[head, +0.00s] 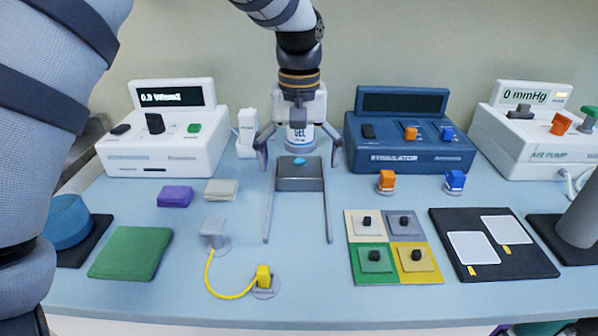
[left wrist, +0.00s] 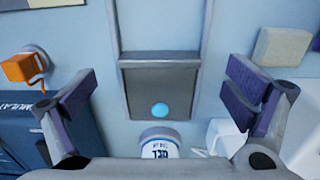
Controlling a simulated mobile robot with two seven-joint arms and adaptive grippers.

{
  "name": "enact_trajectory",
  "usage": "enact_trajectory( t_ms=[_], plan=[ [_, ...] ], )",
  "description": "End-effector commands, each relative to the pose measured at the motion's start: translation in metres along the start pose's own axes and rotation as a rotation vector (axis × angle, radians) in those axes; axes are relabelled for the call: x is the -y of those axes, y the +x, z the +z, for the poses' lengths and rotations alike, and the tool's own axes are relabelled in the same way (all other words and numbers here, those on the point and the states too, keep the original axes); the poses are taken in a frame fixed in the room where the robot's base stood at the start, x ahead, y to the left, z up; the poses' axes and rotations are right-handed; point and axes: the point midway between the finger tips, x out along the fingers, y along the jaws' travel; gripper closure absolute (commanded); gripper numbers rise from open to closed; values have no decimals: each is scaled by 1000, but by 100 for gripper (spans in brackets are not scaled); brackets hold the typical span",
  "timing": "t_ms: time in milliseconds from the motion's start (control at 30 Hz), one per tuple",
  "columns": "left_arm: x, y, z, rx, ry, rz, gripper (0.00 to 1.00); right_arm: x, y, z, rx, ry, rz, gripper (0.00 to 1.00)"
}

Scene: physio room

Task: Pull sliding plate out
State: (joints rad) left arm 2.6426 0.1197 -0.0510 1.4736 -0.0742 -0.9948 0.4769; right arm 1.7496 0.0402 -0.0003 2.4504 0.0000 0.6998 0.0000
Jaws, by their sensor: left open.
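The sliding plate (head: 300,184) is a dark grey block at the back end of two thin parallel rails that run toward the front edge. A small cyan blob (head: 299,161) lies on its top. In the left wrist view the plate (left wrist: 140,88) and blob (left wrist: 160,110) show between the rails. My left gripper (head: 297,148) is open above the plate's back end, one finger on each side, apart from it and empty. The white gel bottle (head: 300,135) stands just behind the plate, partly hidden by the gripper. My right gripper is not in view.
A white device (head: 165,155) stands back left, the blue stimulator (head: 410,158) back right. A grey connector (head: 214,232) and yellow plug (head: 264,277) with its cable lie front left of the rails. A four-colour board (head: 352,232) lies to the right. The table between and before the rails is clear.

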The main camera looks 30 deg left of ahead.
Motion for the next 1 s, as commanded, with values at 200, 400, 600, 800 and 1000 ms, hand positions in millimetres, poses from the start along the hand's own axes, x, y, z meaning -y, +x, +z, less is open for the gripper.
enact_trajectory(
  t_ms=[200,400,600,800,1000],
  plan=[
    [0,31,0,1,1,0,3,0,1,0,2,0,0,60],
    [0,34,0,-2,1,1,3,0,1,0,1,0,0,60],
    [0,34,0,-1,1,1,28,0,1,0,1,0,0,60],
    [0,34,0,-1,1,1,74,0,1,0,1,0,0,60],
    [-4,38,-8,3,0,-3,74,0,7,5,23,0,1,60]
  ],
)
